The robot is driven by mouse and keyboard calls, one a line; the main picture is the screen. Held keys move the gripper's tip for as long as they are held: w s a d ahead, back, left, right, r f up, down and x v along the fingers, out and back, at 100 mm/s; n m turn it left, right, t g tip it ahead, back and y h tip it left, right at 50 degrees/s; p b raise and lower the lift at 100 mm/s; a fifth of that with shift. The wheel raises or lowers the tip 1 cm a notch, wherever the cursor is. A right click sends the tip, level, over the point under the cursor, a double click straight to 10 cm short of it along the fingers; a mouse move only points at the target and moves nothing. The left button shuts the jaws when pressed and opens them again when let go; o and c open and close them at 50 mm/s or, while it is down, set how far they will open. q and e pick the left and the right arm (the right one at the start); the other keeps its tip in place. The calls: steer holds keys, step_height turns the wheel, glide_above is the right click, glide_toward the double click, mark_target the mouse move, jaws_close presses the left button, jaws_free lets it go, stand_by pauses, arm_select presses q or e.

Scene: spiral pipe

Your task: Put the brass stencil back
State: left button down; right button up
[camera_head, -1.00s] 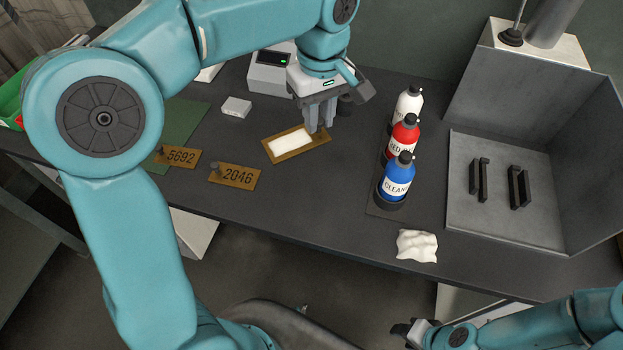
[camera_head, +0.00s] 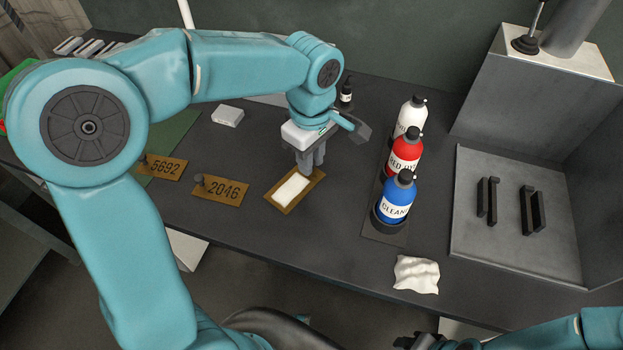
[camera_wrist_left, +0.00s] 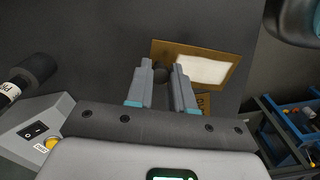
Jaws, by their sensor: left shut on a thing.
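A brass plate with a white rectangular middle (camera_head: 274,195) is below my left gripper (camera_head: 312,168). In the left wrist view, the same plate (camera_wrist_left: 224,89) has a dark knob (camera_wrist_left: 160,73) between the two fingers of my left gripper (camera_wrist_left: 162,88), which is shut on it. I cannot tell whether the plate touches the table. Two brass stencils lie to its left, one marked 2046 (camera_head: 222,191) and one marked 5692 (camera_head: 164,168), each with a dark knob. My right gripper (camera_head: 415,342) is partly in view at the bottom edge; its jaws are unclear.
White, red and blue bottles (camera_head: 395,200) stand right of the plate. A crumpled white cloth (camera_head: 416,275) lies near the front edge. A grey booth (camera_head: 515,215) with two pairs of dark bars is at right. A small white block (camera_head: 228,116) lies behind the stencils. A green mat (camera_head: 178,132) is at left.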

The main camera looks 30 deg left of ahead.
mark_target(311, 179)
arm_select(q)
steer(key=shift+f, duration=0.9)
steer(key=shift+s+a+f, duration=0.1)
steer(key=shift+f, duration=0.2)
step_height(311, 179, down, 4)
steer(key=shift+f, duration=0.2)
steer(key=shift+f+b, duration=0.15)
steer(key=shift+b, duration=0.2)
steer(key=c, duration=1)
jaws_free()
